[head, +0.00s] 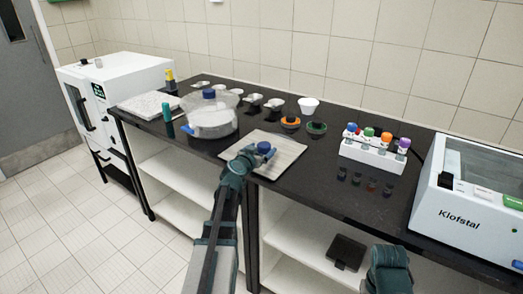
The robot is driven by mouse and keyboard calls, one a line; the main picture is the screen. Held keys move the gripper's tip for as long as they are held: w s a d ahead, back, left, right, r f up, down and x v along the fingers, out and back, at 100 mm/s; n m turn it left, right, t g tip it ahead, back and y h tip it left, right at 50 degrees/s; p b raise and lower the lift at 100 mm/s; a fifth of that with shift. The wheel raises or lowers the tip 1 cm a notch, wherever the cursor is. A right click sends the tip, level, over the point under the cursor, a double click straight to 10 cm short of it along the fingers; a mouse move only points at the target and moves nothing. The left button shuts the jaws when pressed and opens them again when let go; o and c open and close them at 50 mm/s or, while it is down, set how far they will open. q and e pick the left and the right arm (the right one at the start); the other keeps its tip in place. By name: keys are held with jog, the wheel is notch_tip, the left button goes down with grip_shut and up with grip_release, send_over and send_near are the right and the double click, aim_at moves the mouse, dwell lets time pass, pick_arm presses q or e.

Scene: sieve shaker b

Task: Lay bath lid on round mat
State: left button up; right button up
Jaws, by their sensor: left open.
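My left gripper (262,152) is open over the square pale board (284,168) at the bench's front edge. A small blue knob-like piece shows at its fingers; I cannot tell whether it touches them. A round clear vessel (212,124) with a blue knob on top stands left of the board. The white Klofstal box (460,213) at the right has a dark see-through top, perhaps the bath lid. I cannot pick out a round mat for certain. Only a teal part of my right arm shows at the bottom; its gripper is out of view.
A white rack (374,155) with several coloured caps stands right of the board. An orange ring (290,123), a green ring (316,128) and a white cup (308,106) lie behind it. A teal cylinder (167,112) stands left.

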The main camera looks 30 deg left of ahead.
pick_arm(q)
jog(key=p+v, duration=0.2)
jog(key=v, duration=1)
jog(key=shift+s+f, duration=0.15)
